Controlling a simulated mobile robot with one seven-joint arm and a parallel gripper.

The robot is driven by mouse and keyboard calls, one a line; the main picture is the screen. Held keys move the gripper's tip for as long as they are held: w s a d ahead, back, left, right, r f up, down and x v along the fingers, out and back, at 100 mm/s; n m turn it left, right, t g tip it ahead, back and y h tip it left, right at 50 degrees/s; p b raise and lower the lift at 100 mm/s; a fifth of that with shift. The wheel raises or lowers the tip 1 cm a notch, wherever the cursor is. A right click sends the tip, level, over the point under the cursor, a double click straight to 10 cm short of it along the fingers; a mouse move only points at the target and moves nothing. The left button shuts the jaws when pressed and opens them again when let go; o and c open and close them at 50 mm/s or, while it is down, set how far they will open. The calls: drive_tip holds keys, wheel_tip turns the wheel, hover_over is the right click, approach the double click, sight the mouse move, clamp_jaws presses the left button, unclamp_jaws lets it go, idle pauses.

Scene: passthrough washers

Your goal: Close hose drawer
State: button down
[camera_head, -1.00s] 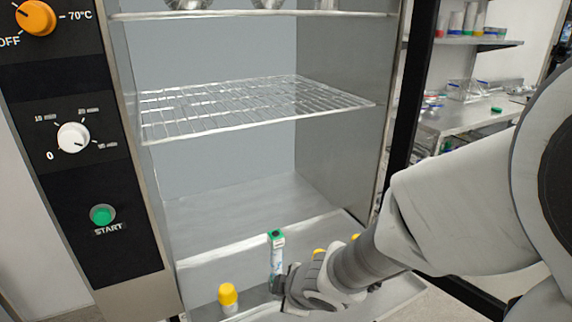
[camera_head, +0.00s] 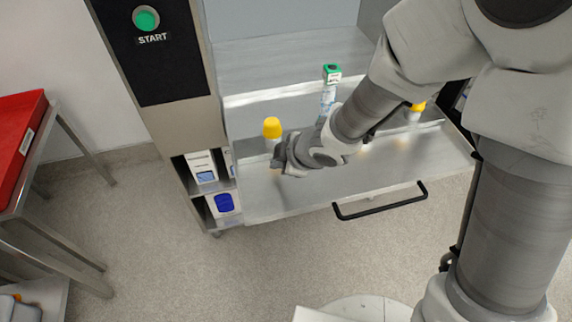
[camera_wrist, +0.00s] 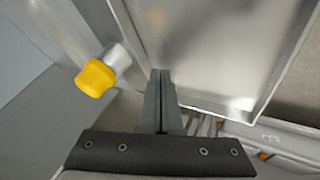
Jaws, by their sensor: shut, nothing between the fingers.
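A wide metal panel (camera_head: 300,200) with a black bar handle (camera_head: 380,200) on its front edge stands out from the front of the washer, below the chamber. I cannot tell whether it is the hose drawer or a lowered door. My gripper (camera_head: 280,147) is shut and empty, above the panel's left part, just right of a yellow-capped bottle (camera_head: 272,128). In the wrist view the shut fingers (camera_wrist: 160,75) point towards the metal surface, with the yellow-capped bottle (camera_wrist: 98,75) at their left. Contact is unclear.
A green-capped container (camera_head: 331,75) stands behind my gripper, and another yellow-capped bottle (camera_head: 416,111) stands to the right. Boxes sit in a side shelf (camera_head: 205,172) under the control panel. A red-topped cart (camera_head: 18,135) is at the left. The floor in front is clear.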

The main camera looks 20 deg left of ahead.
sight(270, 151)
drive_tip(key=w, duration=0.1)
drive_tip(key=w+a+p, duration=0.1)
drive_tip(key=w, duration=0.1)
drive_tip(key=shift+w+a+f, duration=0.1)
drive_tip(key=shift+f, duration=0.05)
drive_tip(key=shift+w+a, duration=0.15)
drive_tip(key=shift+w, duration=0.25)
drive_tip(key=shift+w, duration=0.1)
